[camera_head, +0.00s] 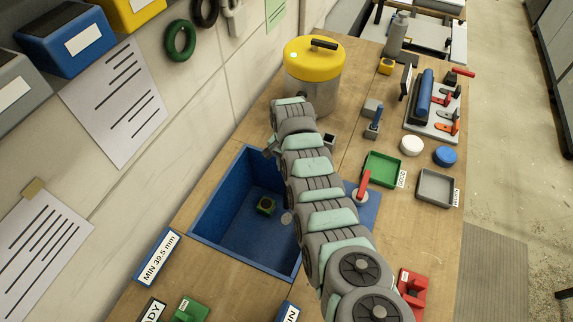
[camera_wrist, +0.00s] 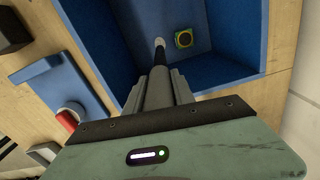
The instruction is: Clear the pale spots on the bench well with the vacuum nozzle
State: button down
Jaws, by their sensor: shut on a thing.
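The bench well is a blue open-topped box; its wall (camera_head: 216,195) shows left of my arm in the head view, and its inside (camera_wrist: 222,28) fills the top of the wrist view. My gripper (camera_wrist: 165,78) is shut on the vacuum nozzle (camera_wrist: 157,58), a dark tube with a pale tip pointing into the well. I cannot tell whether the tip touches the floor. In the head view a small pale round patch (camera_head: 286,218) shows on the well floor beside my arm; I cannot tell if it is a spot or the nozzle tip. My arm hides the gripper and the well's right part there.
A small dark green and yellow block (camera_head: 265,206) lies in the well, near the nozzle in the wrist view (camera_wrist: 183,39). A yellow-lidded metal canister (camera_head: 314,78) stands behind the well. A green tray (camera_head: 383,168) and a grey tray (camera_head: 436,187) stand to the right.

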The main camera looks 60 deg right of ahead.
notch_tip(320, 180, down, 11)
jog(key=b, duration=1)
dwell(1.1)
notch_tip(320, 180, up, 5)
jog(key=p, duration=0.5)
dwell(0.3)
